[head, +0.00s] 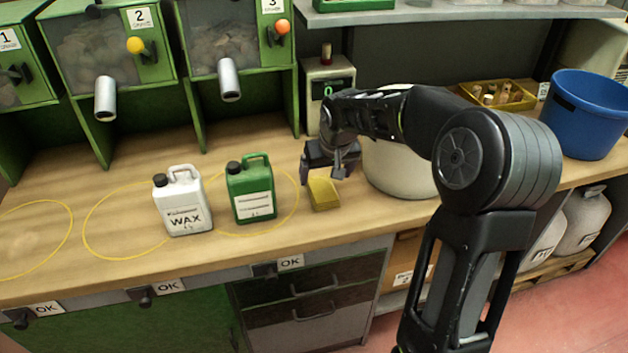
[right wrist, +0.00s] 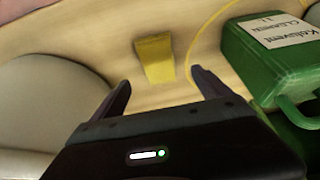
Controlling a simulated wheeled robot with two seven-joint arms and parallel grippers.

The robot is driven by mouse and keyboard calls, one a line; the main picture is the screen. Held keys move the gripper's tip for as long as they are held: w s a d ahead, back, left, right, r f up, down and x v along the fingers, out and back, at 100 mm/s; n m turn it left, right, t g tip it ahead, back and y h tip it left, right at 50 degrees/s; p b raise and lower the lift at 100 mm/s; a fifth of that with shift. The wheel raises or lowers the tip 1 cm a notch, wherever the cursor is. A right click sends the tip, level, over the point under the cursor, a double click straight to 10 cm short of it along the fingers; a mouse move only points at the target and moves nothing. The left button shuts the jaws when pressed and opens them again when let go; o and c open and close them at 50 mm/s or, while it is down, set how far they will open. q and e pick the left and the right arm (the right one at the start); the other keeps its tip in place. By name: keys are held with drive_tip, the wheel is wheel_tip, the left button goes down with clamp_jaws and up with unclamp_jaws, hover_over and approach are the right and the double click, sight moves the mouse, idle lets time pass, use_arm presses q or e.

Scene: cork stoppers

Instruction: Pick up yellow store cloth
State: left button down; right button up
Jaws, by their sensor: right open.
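The yellow cloth (head: 324,194) lies folded on the wooden counter, between the green jug and the white tub. My right gripper (head: 325,174) is just behind and above it in the head view, with the fingers apart. In the right wrist view the cloth (right wrist: 155,58) is beyond the two fingertips (right wrist: 162,82), roughly centred between them and not touched. The gripper is open and empty. My left gripper is not in view.
A green jug (head: 250,190) stands left of the cloth, a white WAX jug (head: 183,203) beside it. The white tub (head: 400,168) is close on the right. A blue bucket (head: 583,115) and a yellow tray of corks (head: 497,95) are farther right. The counter's left part is clear.

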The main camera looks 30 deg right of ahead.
sight(323, 189)
drive_tip(key=shift+r, duration=0.1)
drive_tip(key=shift+s+r, duration=0.15)
drive_tip(key=shift+s, duration=0.1)
drive_tip(key=shift+x, duration=1.45)
drive_tip(key=shift+w, duration=0.1)
drive_tip(key=shift+w+f+p, duration=0.1)
drive_tip(key=shift+f+p, duration=0.1)
drive_tip(key=shift+p, duration=0.2)
drive_tip(key=p+x, duration=0.1)
drive_tip(key=x, duration=0.2)
drive_tip(key=shift+w+d+f, duration=0.1)
drive_tip(key=shift+d+f, duration=0.05)
drive_tip(key=shift+f, duration=0.1)
drive_tip(key=shift+w+d+f, duration=0.1)
drive_tip(key=shift+w+f, duration=0.1)
drive_tip(key=shift+f, duration=0.3)
drive_tip(key=shift+c, duration=0.2)
